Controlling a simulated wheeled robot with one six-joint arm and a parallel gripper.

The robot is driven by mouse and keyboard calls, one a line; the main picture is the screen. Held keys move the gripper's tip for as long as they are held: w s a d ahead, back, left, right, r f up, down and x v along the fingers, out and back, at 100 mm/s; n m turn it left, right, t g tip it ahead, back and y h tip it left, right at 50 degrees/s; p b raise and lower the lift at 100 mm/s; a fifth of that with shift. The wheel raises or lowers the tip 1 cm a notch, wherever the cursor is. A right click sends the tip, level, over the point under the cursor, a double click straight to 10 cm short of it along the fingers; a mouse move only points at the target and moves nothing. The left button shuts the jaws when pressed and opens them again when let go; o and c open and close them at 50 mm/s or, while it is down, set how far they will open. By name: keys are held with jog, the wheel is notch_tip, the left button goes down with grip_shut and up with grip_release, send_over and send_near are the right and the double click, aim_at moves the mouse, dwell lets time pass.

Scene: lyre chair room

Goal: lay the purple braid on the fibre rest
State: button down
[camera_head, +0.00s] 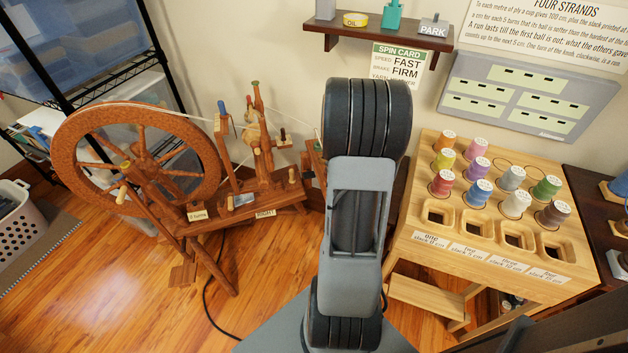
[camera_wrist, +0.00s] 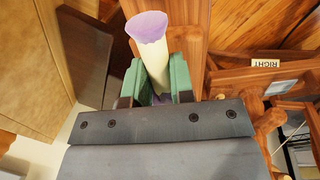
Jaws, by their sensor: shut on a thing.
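My gripper (camera_wrist: 158,82) is shut on a pale cream tube-like piece with a flared purple end, which I take to be the purple braid (camera_wrist: 148,27). It stands up between the two green finger pads, with a little purple also showing low between them. In the head view my arm hides the gripper and the held piece. A brown wooden part (camera_head: 311,160) shows just left of my arm, beside the spinning wheel (camera_head: 140,160); I cannot tell whether it is the fibre rest. In the wrist view, brown wood (camera_wrist: 185,18) lies behind the held piece, apparently close to it.
The wheel's frame bears a RIGHT label (camera_wrist: 265,63). A light wooden stand (camera_head: 420,200) at the right holds several coloured spools and open square wells. A wall shelf (camera_head: 380,32) is above. A black rack (camera_head: 60,50) and white basket (camera_head: 35,215) are left. Floor shows in front.

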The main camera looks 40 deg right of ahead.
jog(key=shift+f, duration=0.1)
jog(key=c, duration=0.9)
grip_release()
notch_tip(320, 180, up, 14)
jog(key=w+a+p, duration=0.1)
jog(key=a+p, duration=0.1)
jog(key=p, duration=0.1)
jog(key=shift+a+f, duration=0.2)
jog(key=shift+f, duration=0.05)
jog(key=shift+w, duration=0.1)
